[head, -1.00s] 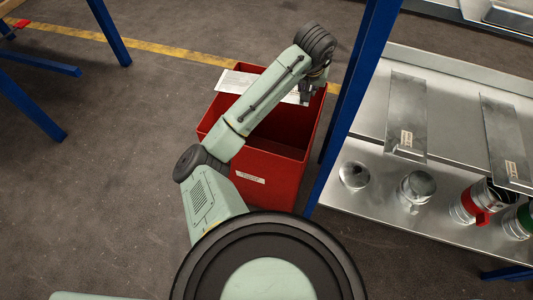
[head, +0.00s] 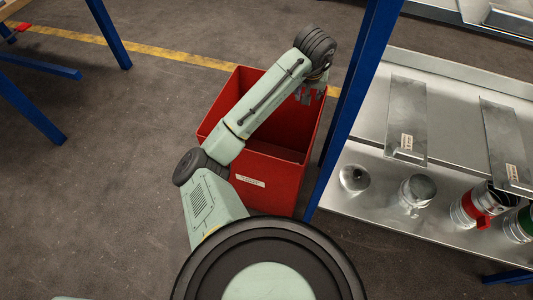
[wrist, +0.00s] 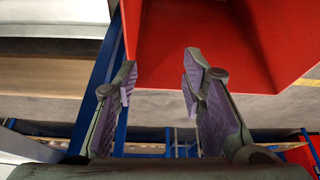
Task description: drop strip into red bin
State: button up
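The red bin (head: 272,190) stands on the floor beside the blue post, open at the top, with a white label on its front. In the wrist view its red wall (wrist: 215,25) fills the top. My gripper (head: 309,96) is over the bin's far right part. In the wrist view my gripper (wrist: 160,62) has its two fingers spread wide with nothing between them. The strip is not visible in either current view; my arm covers part of the bin's opening.
A blue post (head: 345,110) rises close to the bin's right side. The metal bench (head: 375,195) at right holds two labelled metal sheets (head: 407,115) (head: 507,145) and several round metal parts. The floor at left is mostly clear.

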jog(key=v, duration=1.1)
jog(key=shift+s+r, duration=0.25)
jog(key=shift+r, duration=0.05)
jog(key=shift+a, duration=0.1)
